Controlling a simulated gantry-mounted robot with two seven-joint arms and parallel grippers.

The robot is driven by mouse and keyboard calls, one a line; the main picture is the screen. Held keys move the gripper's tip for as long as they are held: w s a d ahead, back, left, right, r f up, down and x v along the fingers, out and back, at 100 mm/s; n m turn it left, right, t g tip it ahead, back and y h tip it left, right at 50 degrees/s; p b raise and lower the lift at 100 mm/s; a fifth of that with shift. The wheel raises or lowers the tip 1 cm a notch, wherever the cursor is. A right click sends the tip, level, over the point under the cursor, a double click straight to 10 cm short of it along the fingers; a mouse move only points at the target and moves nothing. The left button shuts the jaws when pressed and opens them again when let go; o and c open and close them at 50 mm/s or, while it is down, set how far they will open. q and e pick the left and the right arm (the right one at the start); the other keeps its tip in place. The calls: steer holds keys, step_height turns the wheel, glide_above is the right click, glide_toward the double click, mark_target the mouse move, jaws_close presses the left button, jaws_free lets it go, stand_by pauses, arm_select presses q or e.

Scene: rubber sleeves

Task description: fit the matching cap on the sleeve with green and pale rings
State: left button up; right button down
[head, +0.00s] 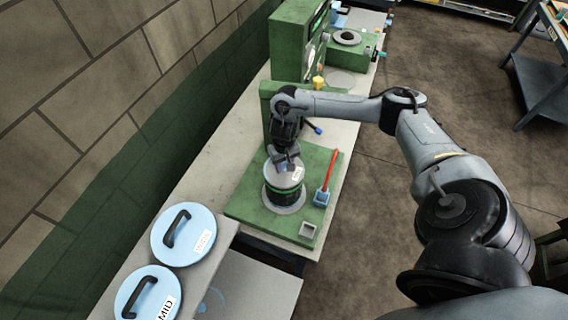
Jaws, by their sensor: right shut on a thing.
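The sleeve (284,194) with green and pale rings is dark and stands upright on a round grey seat on the green base plate (252,198). A pale round cap (276,178) with a white label lies over its top. My right gripper (287,164) comes down from above and is shut on the cap, apparently at its handle, which the fingers mostly hide. I cannot tell whether the cap touches the sleeve's rim all round. My left gripper is not in view.
Two pale blue caps with black handles, one with an unclear label (189,251) and one marked MID (135,308), lie at the lower left. A green machine (297,43) stands behind; a wall runs along the left.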

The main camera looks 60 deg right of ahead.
steer(key=c, duration=0.6)
jaws_free()
steer(key=shift+c, duration=0.2)
